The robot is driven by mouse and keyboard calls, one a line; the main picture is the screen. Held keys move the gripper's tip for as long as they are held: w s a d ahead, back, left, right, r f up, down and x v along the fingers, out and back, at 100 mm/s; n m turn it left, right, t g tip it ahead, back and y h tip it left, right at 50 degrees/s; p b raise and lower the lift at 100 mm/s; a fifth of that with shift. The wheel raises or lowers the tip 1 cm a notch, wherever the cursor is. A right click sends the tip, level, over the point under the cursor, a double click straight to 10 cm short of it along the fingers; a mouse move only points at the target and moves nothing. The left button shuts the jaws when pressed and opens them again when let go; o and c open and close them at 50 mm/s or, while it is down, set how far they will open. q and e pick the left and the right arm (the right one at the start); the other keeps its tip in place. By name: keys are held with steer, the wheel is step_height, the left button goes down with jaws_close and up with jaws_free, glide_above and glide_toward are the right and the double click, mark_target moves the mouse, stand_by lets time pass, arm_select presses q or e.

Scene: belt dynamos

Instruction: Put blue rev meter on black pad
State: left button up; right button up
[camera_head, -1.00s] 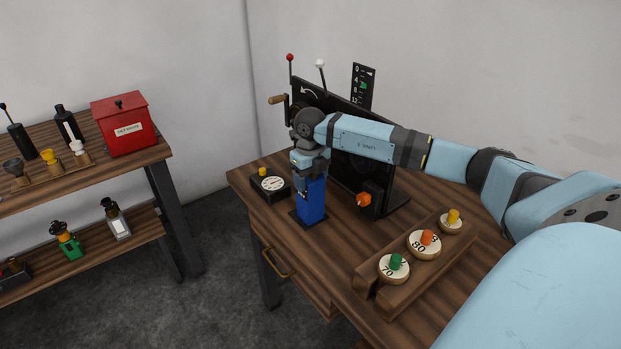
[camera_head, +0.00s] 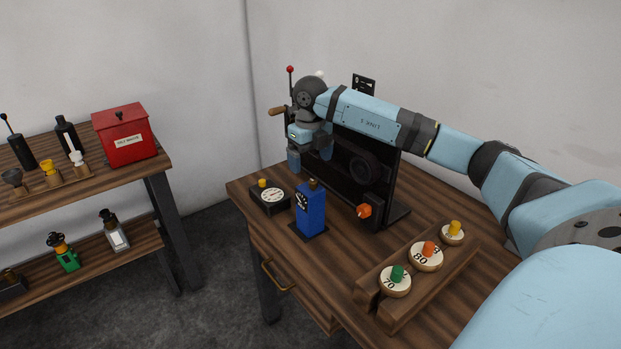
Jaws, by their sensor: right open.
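The blue rev meter (camera_head: 311,211) stands upright on the black pad (camera_head: 322,236) near the front left of the wooden table. A dial and a brownish top show on it. The pad's edge shows around its base. My right gripper (camera_head: 310,160) is above the meter and a little behind it, pointing down. It is open and empty, with its fingers apart from the meter. My left gripper is not in view.
A black dial gauge (camera_head: 270,196) sits just left of the meter. The black dynamo panel (camera_head: 362,165) with an orange knob (camera_head: 364,211) stands behind. A wooden rack (camera_head: 420,275) of numbered discs is at right. A shelf with a red box (camera_head: 125,135) stands left.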

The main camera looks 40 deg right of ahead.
steer(key=shift+r, duration=1.2)
steer(key=shift+f, duration=0.1)
